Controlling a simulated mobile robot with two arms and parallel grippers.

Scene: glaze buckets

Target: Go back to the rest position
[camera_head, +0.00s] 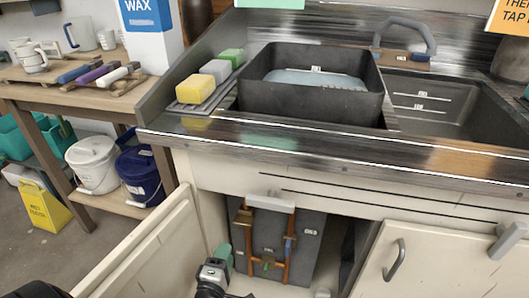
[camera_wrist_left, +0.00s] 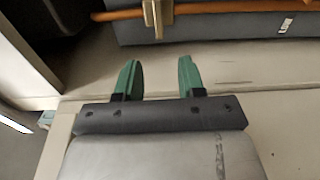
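My left gripper (camera_head: 224,258) is low in front of the open cupboard under the sink in the head view. In the left wrist view its two green fingertips (camera_wrist_left: 157,78) are apart with nothing between them. Ahead of them is a dark grey box (camera_wrist_left: 220,25) with a copper pipe (camera_wrist_left: 205,12) across it. In the head view the same grey box (camera_head: 308,238) stands inside the cupboard behind copper pipes. My right gripper does not show clearly in either view.
The left cupboard door (camera_head: 145,250) stands open beside my left arm. The sink counter's front edge (camera_head: 330,152) overhangs the cupboard. A black basin (camera_head: 310,108) sits in the sink. White (camera_head: 92,165) and blue (camera_head: 140,178) buckets stand on the left shelf.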

